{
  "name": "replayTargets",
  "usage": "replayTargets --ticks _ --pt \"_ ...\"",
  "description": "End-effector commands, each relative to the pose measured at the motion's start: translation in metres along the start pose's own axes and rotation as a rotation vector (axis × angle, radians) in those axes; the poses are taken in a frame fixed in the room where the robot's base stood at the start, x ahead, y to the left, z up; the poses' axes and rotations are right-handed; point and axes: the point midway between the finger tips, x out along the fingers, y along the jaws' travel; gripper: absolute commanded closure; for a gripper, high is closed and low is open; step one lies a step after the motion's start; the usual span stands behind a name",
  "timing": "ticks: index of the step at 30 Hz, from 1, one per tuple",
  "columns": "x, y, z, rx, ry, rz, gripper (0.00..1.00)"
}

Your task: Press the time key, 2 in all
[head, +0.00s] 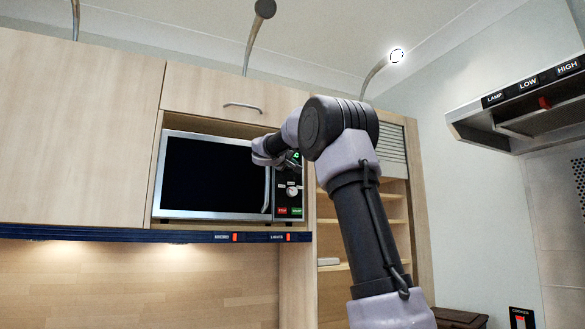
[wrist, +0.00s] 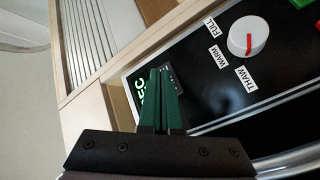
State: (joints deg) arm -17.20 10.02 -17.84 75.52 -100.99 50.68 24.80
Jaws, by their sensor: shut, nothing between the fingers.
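The microwave (head: 205,178) sits in a cabinet niche, its dark control panel (head: 289,200) at its right side. In the wrist view, the panel (wrist: 215,85) appears turned, with a lit green display (wrist: 139,92) partly behind my fingers. A small dark key strip (wrist: 176,80) with tiny marks lies at the fingertips. I cannot read which key is the time key, and part of the strip is hidden. My gripper (wrist: 162,70) is shut and empty, its green fingertips at or just before this strip; contact cannot be told. In the head view, my arm hides the panel's upper part.
A white dial (wrist: 248,37) with a red pointer, marked FULL, WARM and THAW, is beside the key strip. Red (head: 282,211) and green (head: 297,211) buttons sit low on the panel. The door handle (head: 266,190) stands left of it. Open shelves (head: 335,222) are at right.

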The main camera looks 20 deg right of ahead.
Motion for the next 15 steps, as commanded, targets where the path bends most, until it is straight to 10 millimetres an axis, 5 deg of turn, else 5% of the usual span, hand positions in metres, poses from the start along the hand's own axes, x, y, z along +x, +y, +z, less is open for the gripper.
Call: replayTargets --ticks 15 --pt "-0.0076 0.0057 0.0054 0.001 0.000 0.000 1.00"
